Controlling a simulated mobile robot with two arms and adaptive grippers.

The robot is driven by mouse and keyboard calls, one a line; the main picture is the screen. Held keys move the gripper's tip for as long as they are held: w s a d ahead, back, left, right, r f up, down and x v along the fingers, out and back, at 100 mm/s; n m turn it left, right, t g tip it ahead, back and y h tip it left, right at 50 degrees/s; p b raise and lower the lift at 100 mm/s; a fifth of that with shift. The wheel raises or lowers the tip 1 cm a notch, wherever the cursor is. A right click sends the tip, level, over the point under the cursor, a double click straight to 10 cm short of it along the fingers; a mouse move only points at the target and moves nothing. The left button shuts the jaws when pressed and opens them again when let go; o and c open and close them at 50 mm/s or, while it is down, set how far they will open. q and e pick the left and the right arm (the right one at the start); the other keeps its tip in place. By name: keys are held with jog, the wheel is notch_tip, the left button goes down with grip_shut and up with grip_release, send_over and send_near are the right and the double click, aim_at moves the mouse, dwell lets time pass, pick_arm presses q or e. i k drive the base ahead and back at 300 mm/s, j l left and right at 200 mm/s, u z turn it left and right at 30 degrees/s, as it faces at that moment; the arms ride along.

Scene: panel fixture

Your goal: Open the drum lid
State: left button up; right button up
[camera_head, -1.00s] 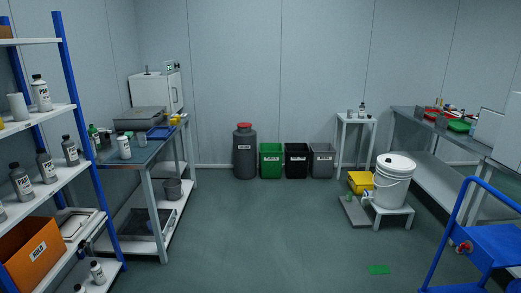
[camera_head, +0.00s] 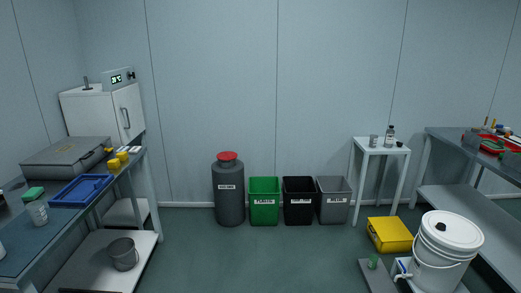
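The grey drum (camera_head: 229,195) stands upright on the floor by the back wall, left of the row of bins. Its red lid (camera_head: 227,156) sits on top of its narrower neck and looks closed. A white label is on the drum's front. A white bucket with a lid (camera_head: 447,240) and a small tap stands at the lower right. Neither of my grippers shows in the head view.
A green bin (camera_head: 264,201), a black bin (camera_head: 298,201) and a grey bin (camera_head: 333,200) stand right of the drum. A workbench (camera_head: 135,166) is at left, a small white table (camera_head: 379,151) at right. The middle floor is clear.

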aim_at(226, 155)
jog(key=i+u, duration=0.15)
jog(key=i, duration=0.3)
jog(key=i+l+u, duration=0.15)
jog(key=i, duration=0.3)
jog(key=i+l+u, duration=0.15)
jog(key=i, duration=0.3)
jog(key=i+l+u, duration=0.15)
jog(key=i, duration=0.3)
jog(key=i+l+u, duration=0.15)
jog(key=i+l, duration=0.15)
jog(key=i, duration=0.1)
